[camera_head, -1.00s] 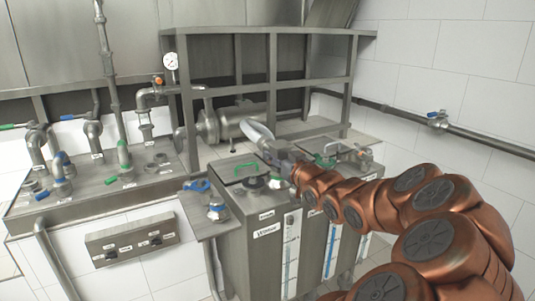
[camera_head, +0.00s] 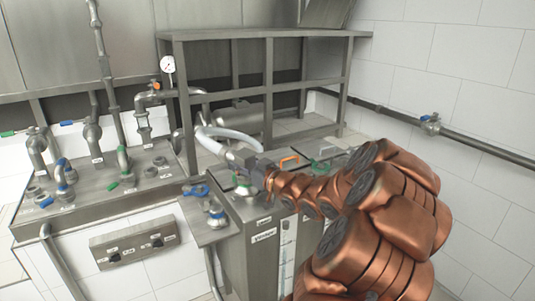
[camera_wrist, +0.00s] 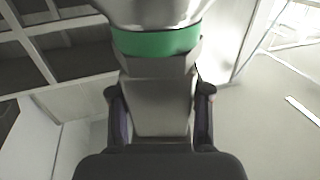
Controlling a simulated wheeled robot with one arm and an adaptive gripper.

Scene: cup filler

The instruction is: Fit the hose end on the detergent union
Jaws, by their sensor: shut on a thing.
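My gripper (camera_head: 245,160) is above the front of the steel tanks, at the end of my copper-coloured arm. In the wrist view, my gripper (camera_wrist: 160,105) has a finger on each side of a grey metal fitting with a green band (camera_wrist: 157,41), the hose end. A white hose (camera_head: 230,140) curves behind the gripper in the head view. A pale piece with a green ring (camera_head: 243,188) shows just below the gripper; whether it touches the tank top cannot be told. The labels are too small to tell which union is the detergent one.
A steel bench (camera_head: 110,190) with pipes and blue and green valve handles stands at left. A small side shelf (camera_head: 203,228) holds a blue-handled fitting. A steel frame (camera_head: 270,90) rises behind the tanks. An orange handle (camera_head: 289,160) stands on a tank top to the right.

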